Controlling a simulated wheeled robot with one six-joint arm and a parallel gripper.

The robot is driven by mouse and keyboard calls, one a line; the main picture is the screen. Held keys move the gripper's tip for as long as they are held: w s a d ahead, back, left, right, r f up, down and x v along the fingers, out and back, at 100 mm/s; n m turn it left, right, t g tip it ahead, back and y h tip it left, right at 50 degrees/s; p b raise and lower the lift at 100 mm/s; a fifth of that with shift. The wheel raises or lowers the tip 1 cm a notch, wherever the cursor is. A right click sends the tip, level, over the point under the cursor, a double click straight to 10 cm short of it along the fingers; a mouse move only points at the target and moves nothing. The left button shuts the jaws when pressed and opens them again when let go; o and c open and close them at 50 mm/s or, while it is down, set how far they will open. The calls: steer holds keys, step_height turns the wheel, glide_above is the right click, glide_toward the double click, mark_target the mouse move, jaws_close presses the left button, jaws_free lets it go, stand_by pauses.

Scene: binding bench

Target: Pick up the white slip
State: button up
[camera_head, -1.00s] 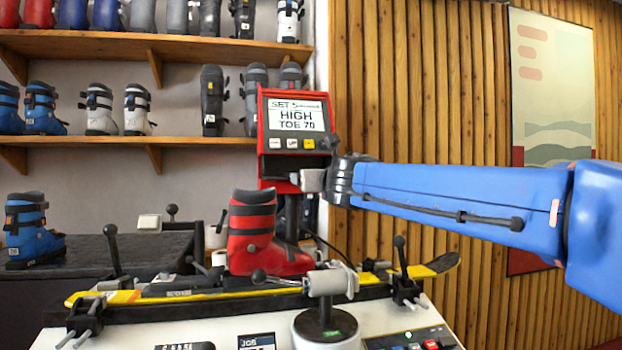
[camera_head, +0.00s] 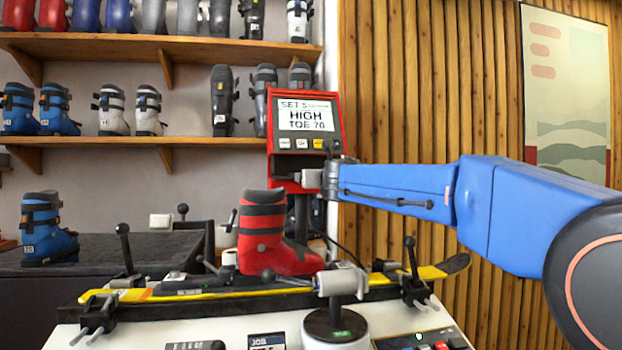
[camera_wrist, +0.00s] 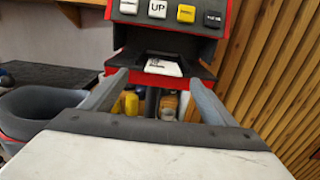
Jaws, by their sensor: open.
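The white slip (camera_wrist: 161,66) with dark print sticks out of a dark slot low in the red display unit (camera_wrist: 150,20) in the wrist view. In the head view the slip cannot be made out. My gripper (camera_wrist: 157,86) is open, with one grey finger on each side of the slip's line and nothing between them. The slip lies just beyond the fingertips. In the head view my gripper (camera_head: 290,178) is at the lower front of the red display unit (camera_head: 270,150), below its screen.
A red ski boot (camera_head: 262,235) stands on a yellow ski (camera_head: 225,294) below my gripper; its grey rim shows at left in the wrist view. A clamp (camera_head: 340,282) and levers (camera_head: 411,262) rise from the bench. A slatted wood wall (camera_head: 420,100) stands behind my arm.

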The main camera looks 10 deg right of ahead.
steer(key=shift+w+d+f, duration=0.15)
steer(key=shift+w+d, duration=0.05)
steer(key=shift+w, duration=1.1)
steer(key=shift+w+d+f, duration=0.1)
steer(key=shift+w+d, duration=0.05)
steer(key=shift+w, duration=1.1)
steer(key=c, duration=1.1)
